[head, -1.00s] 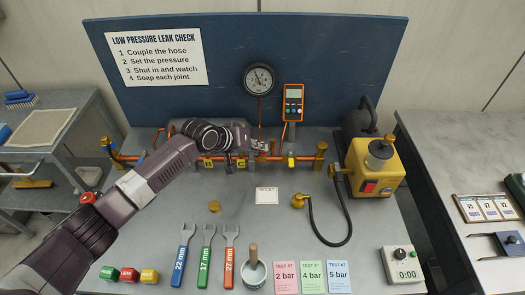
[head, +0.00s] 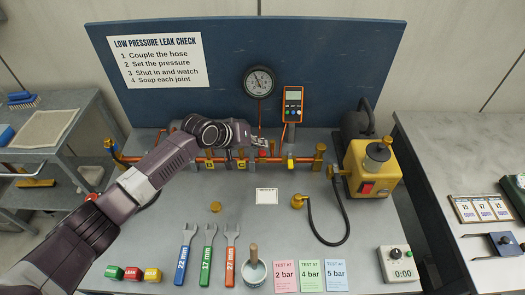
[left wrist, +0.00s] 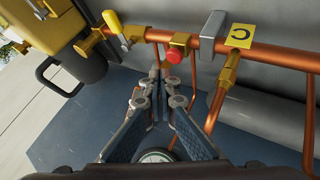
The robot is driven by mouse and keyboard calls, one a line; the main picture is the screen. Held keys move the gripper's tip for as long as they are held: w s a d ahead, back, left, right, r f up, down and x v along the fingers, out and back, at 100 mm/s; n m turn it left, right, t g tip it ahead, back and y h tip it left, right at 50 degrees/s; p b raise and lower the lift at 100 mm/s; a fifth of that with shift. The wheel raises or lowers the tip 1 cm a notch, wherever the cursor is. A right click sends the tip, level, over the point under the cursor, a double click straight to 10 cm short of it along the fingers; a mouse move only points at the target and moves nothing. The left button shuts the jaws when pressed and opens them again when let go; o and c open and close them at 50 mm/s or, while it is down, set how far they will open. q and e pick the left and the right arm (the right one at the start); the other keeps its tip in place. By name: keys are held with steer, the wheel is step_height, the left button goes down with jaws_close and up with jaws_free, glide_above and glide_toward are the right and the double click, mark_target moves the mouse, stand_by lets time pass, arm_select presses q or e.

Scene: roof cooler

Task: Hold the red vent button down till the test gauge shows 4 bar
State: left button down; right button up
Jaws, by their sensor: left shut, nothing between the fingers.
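The red vent button (left wrist: 173,83) sits on a brass fitting of the copper pipe in the left wrist view. In the head view it is a small red spot (head: 263,153) just below my left gripper (head: 260,142). In the left wrist view my left gripper (left wrist: 163,92) is shut and empty, its tips close to the button; I cannot tell whether they touch it. The round test gauge (head: 258,81) hangs on the blue board above the pipe; its reading is too small to tell. Part of a round gauge (left wrist: 155,156) shows low in the left wrist view. My right gripper is out of view.
An orange digital meter (head: 293,103) stands right of the gauge. A yellow-handled valve (left wrist: 118,30) lies along the pipe from the button. A yellow pump (head: 372,172) with a hose is at the right. Spanners, test cards and a timer (head: 397,263) line the bench front.

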mark_target(260, 153)
arm_select(q)
step_height(260, 153, up, 4)
steer(key=p, duration=0.3)
steer(key=shift+r+p, duration=0.25)
steer(key=shift+p, duration=0.1)
stand_by(2.6)
